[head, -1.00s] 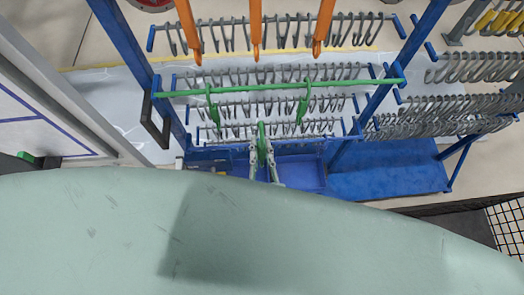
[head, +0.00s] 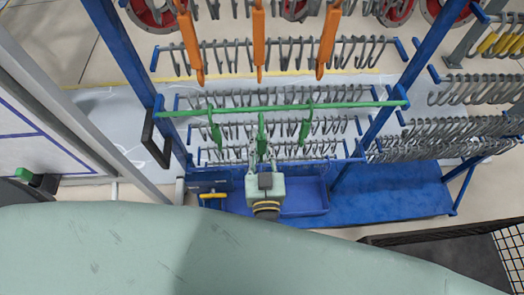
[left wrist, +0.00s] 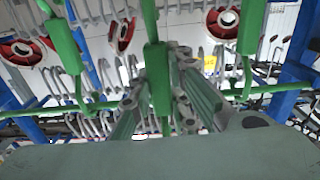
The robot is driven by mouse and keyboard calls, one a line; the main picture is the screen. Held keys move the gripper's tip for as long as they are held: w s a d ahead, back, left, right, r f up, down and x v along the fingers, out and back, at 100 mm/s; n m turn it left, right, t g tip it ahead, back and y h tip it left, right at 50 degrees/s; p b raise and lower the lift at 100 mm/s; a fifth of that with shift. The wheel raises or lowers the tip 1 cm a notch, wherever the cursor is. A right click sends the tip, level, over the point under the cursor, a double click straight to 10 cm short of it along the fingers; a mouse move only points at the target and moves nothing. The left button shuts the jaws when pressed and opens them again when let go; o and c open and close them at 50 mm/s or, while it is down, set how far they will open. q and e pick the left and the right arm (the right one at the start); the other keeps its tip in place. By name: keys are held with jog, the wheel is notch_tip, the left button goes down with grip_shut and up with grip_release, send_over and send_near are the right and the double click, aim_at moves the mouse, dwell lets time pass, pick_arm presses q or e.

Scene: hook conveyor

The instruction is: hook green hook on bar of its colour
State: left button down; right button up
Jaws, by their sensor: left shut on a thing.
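The green bar (head: 350,105) runs across the blue rack in the head view, and it also shows in the left wrist view (left wrist: 275,89). My left gripper (head: 263,157) is shut on a green hook (head: 262,128), below the middle of the bar. The held hook's top meets the bar line in the head view; I cannot tell whether it rests on the bar. In the left wrist view the held hook (left wrist: 158,80) stands upright between the fingers. Two other green hooks hang from the bar, one on the left (head: 215,132) and one on the right (head: 304,132). My right gripper is not in view.
Several orange hooks (head: 259,45) hang above and behind the green bar. Rows of grey hooks (head: 270,152) fill the rack behind it. Blue posts (head: 125,55) flank the bar. A blue tray (head: 303,197) lies low under the gripper. A dark frame (head: 155,138) juts out at left.

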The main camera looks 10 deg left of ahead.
pick_arm(q)
jog(key=shift+x, duration=0.8)
jog(key=w+a+f+b, duration=0.1)
jog(key=w+f+b, duration=0.2)
jog(key=w, duration=0.1)
jog(key=shift+w+a+f, duration=0.15)
jog(key=shift+w+a, duration=0.1)
jog(key=shift+w, duration=0.15)
jog(key=c, duration=1.6)
grip_release()
jog(key=v, duration=1.2)
